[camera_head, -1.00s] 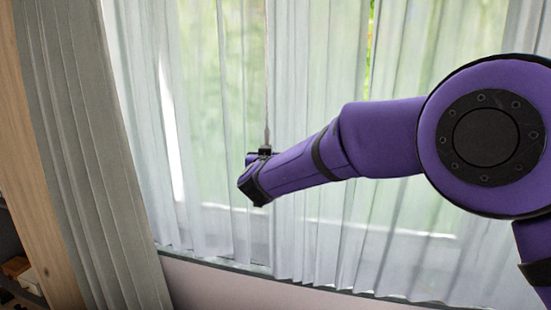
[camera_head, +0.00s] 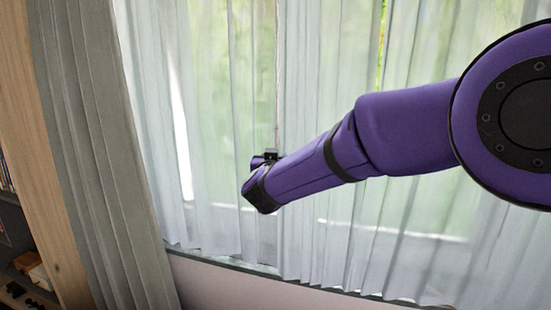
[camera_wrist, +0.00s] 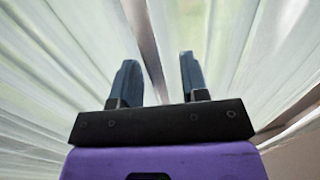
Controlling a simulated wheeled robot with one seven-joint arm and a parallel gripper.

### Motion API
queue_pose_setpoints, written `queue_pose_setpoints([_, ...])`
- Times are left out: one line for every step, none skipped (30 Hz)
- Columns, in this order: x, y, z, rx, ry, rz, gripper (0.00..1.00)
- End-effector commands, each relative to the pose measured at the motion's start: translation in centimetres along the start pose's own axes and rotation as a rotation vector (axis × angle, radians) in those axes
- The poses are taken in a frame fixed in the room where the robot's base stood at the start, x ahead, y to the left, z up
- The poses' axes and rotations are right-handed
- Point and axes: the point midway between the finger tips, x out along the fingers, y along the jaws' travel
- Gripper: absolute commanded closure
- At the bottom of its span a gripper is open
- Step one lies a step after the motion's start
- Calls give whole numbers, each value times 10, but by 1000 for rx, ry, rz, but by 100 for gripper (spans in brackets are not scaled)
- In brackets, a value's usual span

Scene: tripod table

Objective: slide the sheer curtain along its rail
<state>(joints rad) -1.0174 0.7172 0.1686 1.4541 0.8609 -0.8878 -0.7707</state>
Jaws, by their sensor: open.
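The white sheer curtain (camera_head: 205,120) hangs in pleats across the window in the head view. It fills most of the wrist view (camera_wrist: 60,60). A thin dark upright strip (camera_head: 277,90) shows between two stretches of sheer, just above the end of my arm. In the wrist view my gripper (camera_wrist: 157,68) is open, its two blue-grey fingers apart and pointing at the curtain. A narrow brownish strip (camera_wrist: 147,45) runs between the fingers; I cannot tell whether they touch it. In the head view my wrist hides the fingers. The rail is out of view.
A heavier grey curtain (camera_head: 95,150) hangs at the left, beside a wooden upright (camera_head: 45,130) and a dark shelf (camera_head: 15,225) with small items. Pale wall (camera_head: 240,290) lies below the window. Green shows through the sheer.

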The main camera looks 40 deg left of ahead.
Motion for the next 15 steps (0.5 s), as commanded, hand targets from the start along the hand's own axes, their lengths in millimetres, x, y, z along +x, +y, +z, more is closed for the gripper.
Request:
queue_pose_setpoints([-11,-1,-1,-1,-1,-3,59])
queue_pose_setpoints([-17,-1,-1,-1,-1,-3,59])
queue_pose_setpoints([-25,0,-1,-1,0,-2,59])
queue_pose_setpoints([-30,-1,-1,0,-1,-2,59])
queue_pose_setpoints([-36,-1,-1,0,-1,-3,59])
queue_pose_setpoints([-42,-1,0,-1,-1,-3,59])
queue_pose_setpoints([-47,-1,-1,-1,0,-2,59])
queue_pose_setpoints([-52,-1,-1,-1,0,-3,59])
queue_pose_setpoints([-57,-1,-1,0,0,-3,59])
queue_pose_setpoints([-60,-1,0,0,-1,-3,59])
queue_pose_setpoints([-63,-1,0,0,-1,-2,59])
queue_pose_setpoints([-67,-1,-1,1,0,-2,59])
queue_pose_setpoints([-69,-1,-1,1,0,-2,59])
queue_pose_setpoints([-70,-1,-1,1,0,-2,59])
queue_pose_setpoints([-72,-1,0,0,0,-2,59])
